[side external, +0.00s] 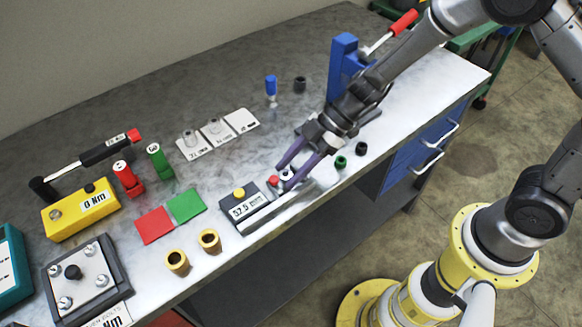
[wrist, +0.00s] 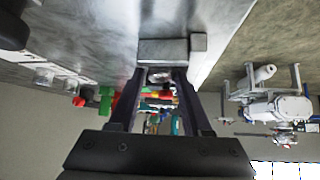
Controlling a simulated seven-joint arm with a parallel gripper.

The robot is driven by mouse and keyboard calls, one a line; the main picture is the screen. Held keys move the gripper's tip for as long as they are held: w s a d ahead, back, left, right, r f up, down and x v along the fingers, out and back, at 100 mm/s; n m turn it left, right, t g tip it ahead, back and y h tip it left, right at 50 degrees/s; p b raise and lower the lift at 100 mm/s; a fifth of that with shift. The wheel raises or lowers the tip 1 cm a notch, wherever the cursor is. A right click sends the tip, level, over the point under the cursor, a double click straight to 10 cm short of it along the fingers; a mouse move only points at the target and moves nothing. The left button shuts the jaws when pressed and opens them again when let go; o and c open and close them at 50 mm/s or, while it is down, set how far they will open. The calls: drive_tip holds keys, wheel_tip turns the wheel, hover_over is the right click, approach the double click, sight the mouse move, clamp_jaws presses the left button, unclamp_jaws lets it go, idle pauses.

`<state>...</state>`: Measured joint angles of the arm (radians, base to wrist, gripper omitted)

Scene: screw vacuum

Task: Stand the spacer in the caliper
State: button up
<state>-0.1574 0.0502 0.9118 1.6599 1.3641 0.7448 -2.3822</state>
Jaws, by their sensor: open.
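The caliper (side external: 252,207) is a dark block on the bench with a yellow button and a display that appears to read 57.5 mm. A grey rail runs along its front, and a red knob (side external: 274,181) sits near its right end. My gripper (side external: 288,176) is open, its two purple fingers reaching down at the caliper's right end. A small silver piece, apparently the spacer (side external: 287,174), shows between the fingers. In the wrist view a round grey end (wrist: 159,76) lies between the fingertips, near a grey block (wrist: 165,50). Whether the spacer touches the jaws is hidden.
Silver pieces stand on two white cards (side external: 193,149); a third card (side external: 241,120) is bare. Red (side external: 154,225) and green (side external: 186,205) squares and two tan cups (side external: 209,241) lie left of the caliper. Small green (side external: 341,162) and black (side external: 361,149) pieces stand right.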

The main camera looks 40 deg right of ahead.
drive_tip(key=v, duration=1.1)
drive_tip(key=s+d+r+m+t+h, duration=0.2)
drive_tip(key=s+d+r+m+h, duration=0.2)
drive_tip(key=s+d+r+m, duration=0.2)
drive_tip(key=s+d+r+m+t+h, duration=0.1)
drive_tip(key=s+d+r+m+h, duration=0.3)
drive_tip(key=s+m, duration=0.5)
drive_tip(key=s+d+r, duration=0.2)
drive_tip(key=s+d, duration=0.1)
drive_tip(key=s, duration=0.1)
drive_tip(key=shift+m+t+h, duration=0.4)
